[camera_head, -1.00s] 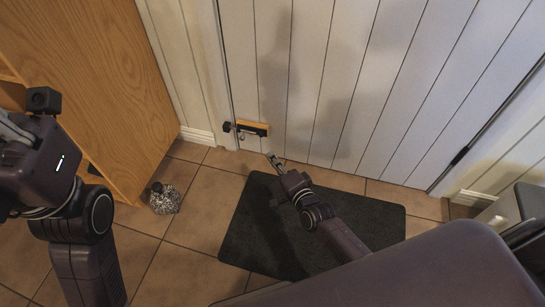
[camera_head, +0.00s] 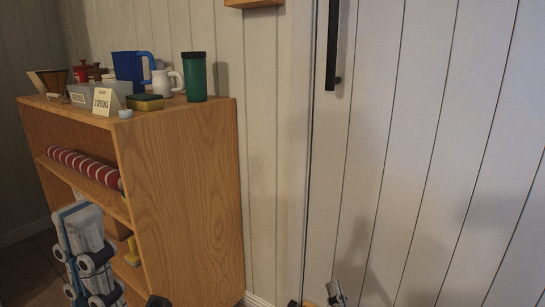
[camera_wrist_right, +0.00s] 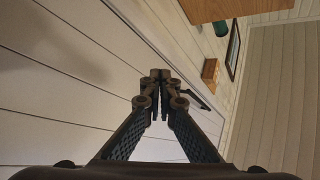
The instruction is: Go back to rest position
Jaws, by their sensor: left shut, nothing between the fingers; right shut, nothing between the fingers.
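My right gripper (camera_head: 337,292) shows only in part at the bottom edge of the head view, in front of the white panelled door (camera_head: 420,150). In the right wrist view, the right gripper (camera_wrist_right: 160,76) has its dark fingers together at the tips, with nothing between them.
On the shelf unit stand a green tumbler (camera_head: 196,78), a blue pitcher (camera_head: 128,68), a white mug (camera_head: 165,82) and a card (camera_head: 105,101). A black door handle (camera_head: 333,45) hangs above the right gripper.

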